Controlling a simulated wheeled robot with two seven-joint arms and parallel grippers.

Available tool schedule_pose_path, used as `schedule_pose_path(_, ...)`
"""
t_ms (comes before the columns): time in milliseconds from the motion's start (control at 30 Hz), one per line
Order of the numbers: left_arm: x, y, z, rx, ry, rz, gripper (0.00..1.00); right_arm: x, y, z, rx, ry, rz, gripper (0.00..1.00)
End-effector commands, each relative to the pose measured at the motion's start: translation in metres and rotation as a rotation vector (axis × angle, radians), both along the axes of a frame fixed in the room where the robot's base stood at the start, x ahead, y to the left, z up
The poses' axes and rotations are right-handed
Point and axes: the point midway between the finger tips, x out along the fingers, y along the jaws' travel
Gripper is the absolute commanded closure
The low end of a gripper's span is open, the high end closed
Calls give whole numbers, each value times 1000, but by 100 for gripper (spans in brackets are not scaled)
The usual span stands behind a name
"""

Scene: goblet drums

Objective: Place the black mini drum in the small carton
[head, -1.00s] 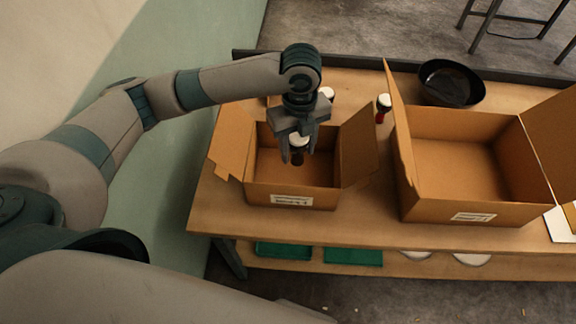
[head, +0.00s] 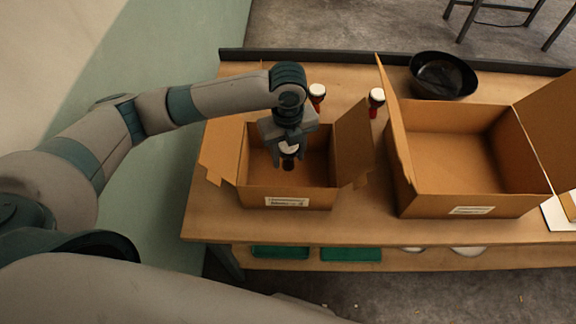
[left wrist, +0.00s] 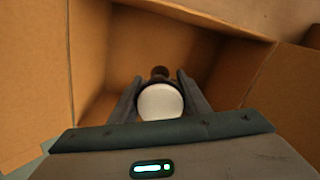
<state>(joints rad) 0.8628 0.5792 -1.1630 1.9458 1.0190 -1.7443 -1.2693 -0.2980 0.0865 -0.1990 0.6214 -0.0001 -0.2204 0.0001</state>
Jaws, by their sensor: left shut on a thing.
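The small carton (head: 287,200) stands open on the left part of the table, its flaps spread. My left gripper (head: 288,158) is over the carton's opening, pointing down, shut on the black mini drum (head: 288,163). The drum has a white round head and a dark body. In the left wrist view the drum (left wrist: 160,102) sits between the two fingers (left wrist: 160,95), with the brown carton walls (left wrist: 90,60) around it. Whether the drum touches the carton floor cannot be told. My right gripper is not in view.
Two red drums with white heads, one (head: 317,96) behind the small carton and one (head: 376,101) between the cartons, stand on the table (head: 300,226). A large open carton (head: 460,200) is at the right, with a black bowl (head: 442,76) behind it. Green trays (head: 350,254) lie on the lower shelf.

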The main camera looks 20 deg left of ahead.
Motion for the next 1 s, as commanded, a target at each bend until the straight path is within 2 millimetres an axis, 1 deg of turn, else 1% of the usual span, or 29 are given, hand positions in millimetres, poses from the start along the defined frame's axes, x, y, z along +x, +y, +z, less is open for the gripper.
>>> schedule_pose_path(33, -1, 0, -6, 2, 1, 1, 80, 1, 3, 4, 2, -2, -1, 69)
schedule_pose_path(133, -1, 0, -17, 1, 1, 0, 80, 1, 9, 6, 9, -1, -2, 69)
schedule_pose_path(300, 0, 0, -23, 0, -2, -1, 80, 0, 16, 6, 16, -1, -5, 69)
schedule_pose_path(567, 0, 0, -25, 1, -1, 0, 80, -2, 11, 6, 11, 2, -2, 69)
schedule_pose_path(900, 0, 0, -58, 1, -1, 1, 80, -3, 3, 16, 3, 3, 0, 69)
schedule_pose_path(1000, 0, 0, -60, 0, -1, 0, 80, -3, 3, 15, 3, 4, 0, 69)
